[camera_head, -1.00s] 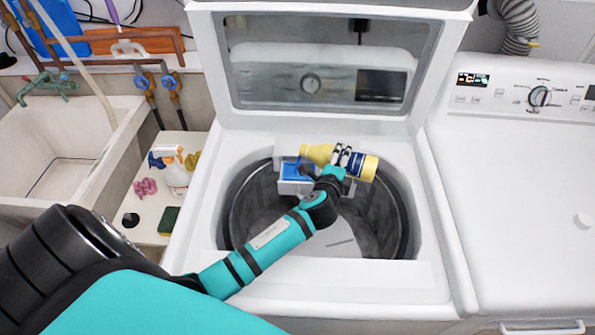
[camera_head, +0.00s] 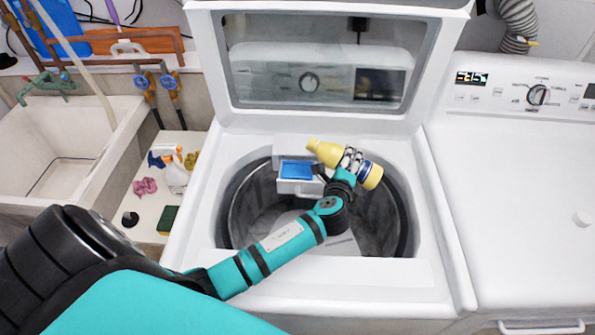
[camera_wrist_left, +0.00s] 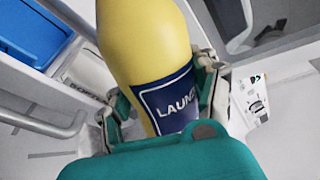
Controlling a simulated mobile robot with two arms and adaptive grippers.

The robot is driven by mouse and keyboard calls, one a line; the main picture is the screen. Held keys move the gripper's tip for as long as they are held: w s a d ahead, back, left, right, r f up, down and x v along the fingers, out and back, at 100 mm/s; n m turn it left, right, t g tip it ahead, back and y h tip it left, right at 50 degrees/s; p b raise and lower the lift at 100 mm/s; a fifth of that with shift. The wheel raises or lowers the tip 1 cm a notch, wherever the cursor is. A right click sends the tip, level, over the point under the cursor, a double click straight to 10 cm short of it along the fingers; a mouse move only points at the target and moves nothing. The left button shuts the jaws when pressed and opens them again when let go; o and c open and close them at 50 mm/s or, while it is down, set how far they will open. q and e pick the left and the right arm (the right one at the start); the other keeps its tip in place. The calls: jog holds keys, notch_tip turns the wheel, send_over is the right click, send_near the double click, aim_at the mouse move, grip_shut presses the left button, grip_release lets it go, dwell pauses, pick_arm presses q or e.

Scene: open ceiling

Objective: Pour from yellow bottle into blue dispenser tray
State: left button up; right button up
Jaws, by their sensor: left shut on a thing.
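The yellow bottle (camera_head: 326,152) with a dark blue label is held above the open washer tub, tilted with its narrow end up and to the left. My left gripper (camera_head: 352,160) is shut on it around the label; the bottle also fills the middle of the left wrist view (camera_wrist_left: 150,45), and the gripper's fingers (camera_wrist_left: 165,100) press on both sides. The blue dispenser tray (camera_head: 297,170) is pulled out at the back of the tub, just left of and below the bottle's narrow end. It also shows at the upper left of the wrist view (camera_wrist_left: 30,32). My right gripper is not in view.
The washer's raised lid (camera_head: 325,120) stands behind the tub. A second white machine (camera_head: 530,190) is on the right. On the left are a sink (camera_head: 65,155) and a narrow ledge with a spray bottle (camera_head: 177,172), cloths and a green sponge (camera_head: 168,219).

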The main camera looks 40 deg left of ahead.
aim_at(338, 148)
pick_arm(q)
jog(key=shift+a+r+p, duration=0.25)
jog(key=shift+r+p, duration=0.2)
jog(key=r+m+p, duration=0.1)
jog(key=p, duration=0.1)
jog(key=a+r+m+y+p, duration=0.1)
jog(key=r+p, duration=0.1)
jog(key=r+m+p, duration=0.1)
jog(key=shift+s+a+r+m+y+p, duration=0.15)
jog(key=shift+s+a+m+y+p, duration=0.05)
jog(key=shift+a+m+y+p, duration=0.2)
jog(key=shift+a+m+y, duration=0.35)
jog(key=shift+m+y, duration=0.05)
jog(key=shift+m, duration=0.4)
jog(key=shift+d+f+m+t, duration=0.2)
jog(key=shift+m+t, duration=0.1)
jog(key=shift+m, duration=0.6)
jog(key=shift+s+f+m+y+b, duration=0.1)
jog(key=shift+f+m+y+b, duration=0.25)
jog(key=shift+f+m, duration=0.35)
jog(key=shift+r+m+p, duration=0.6)
jog(key=shift+r+p, duration=0.15)
jog(key=shift+p, duration=0.05)
jog(key=shift+a+f+m+t+y+b, duration=0.1)
jog(key=shift+f+m+t+y+b, duration=0.25)
jog(key=shift+m, duration=0.45)
jog(key=shift+a+m, duration=0.1)
jog(key=shift+m, duration=0.2)
jog(key=shift+f, duration=0.1)
